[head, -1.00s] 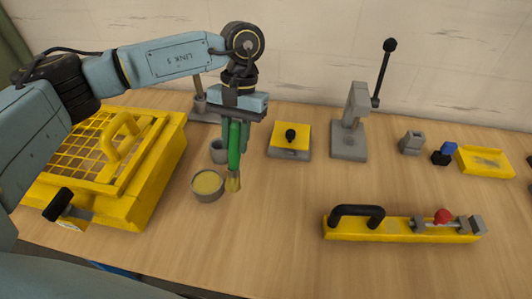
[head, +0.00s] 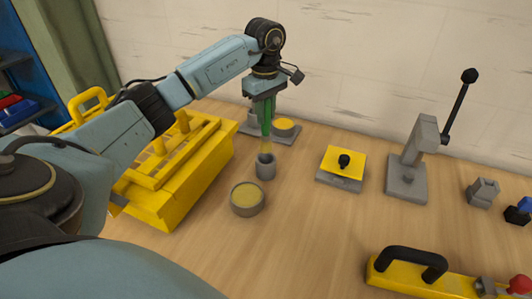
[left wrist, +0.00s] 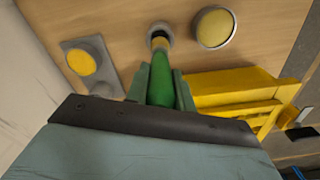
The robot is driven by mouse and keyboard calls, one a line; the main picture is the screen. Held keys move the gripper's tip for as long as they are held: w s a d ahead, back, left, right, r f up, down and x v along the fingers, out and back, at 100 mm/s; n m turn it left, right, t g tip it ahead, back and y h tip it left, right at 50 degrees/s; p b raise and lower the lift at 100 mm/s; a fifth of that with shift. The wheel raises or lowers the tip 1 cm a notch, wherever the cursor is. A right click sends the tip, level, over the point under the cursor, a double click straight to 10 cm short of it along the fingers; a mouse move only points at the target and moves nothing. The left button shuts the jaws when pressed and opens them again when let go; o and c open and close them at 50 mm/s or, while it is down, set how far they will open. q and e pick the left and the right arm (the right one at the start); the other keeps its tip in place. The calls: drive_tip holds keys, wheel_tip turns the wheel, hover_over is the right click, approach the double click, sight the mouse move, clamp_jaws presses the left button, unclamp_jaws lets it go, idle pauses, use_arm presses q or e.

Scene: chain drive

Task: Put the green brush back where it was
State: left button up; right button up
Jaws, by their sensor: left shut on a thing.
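The green brush (head: 267,128) hangs upright, bristles down, in my left gripper (head: 264,110), which is shut on its handle. The brush also shows between the fingers in the left wrist view (left wrist: 172,92). Its yellow bristles are right over the mouth of a small grey cup (head: 265,168); the cup also shows in the left wrist view (left wrist: 164,30). I cannot tell whether the bristle tip has entered the cup. My right gripper is not in view.
A round dish of yellow paste (head: 247,198) stands just in front of the cup. A yellow cage-topped box (head: 185,190) is to the left. A grey plate with a yellow disc (head: 284,126) is behind. A yellow block with a black knob (head: 341,166) and a lever press (head: 407,180) stand right.

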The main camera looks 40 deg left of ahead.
sight(266, 140)
use_arm(q)
wheel_tip(266, 140, down, 5)
drive_tip(key=shift+r, duration=0.1)
drive_tip(key=shift+f, duration=0.55)
drive_tip(key=shift+f+b, duration=0.35)
drive_tip(key=shift+f, duration=1.3)
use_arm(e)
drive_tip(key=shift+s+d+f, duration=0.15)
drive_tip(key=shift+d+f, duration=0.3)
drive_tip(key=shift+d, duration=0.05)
use_arm(q)
drive_tip(key=shift+f, duration=0.1)
drive_tip(key=o, duration=1)
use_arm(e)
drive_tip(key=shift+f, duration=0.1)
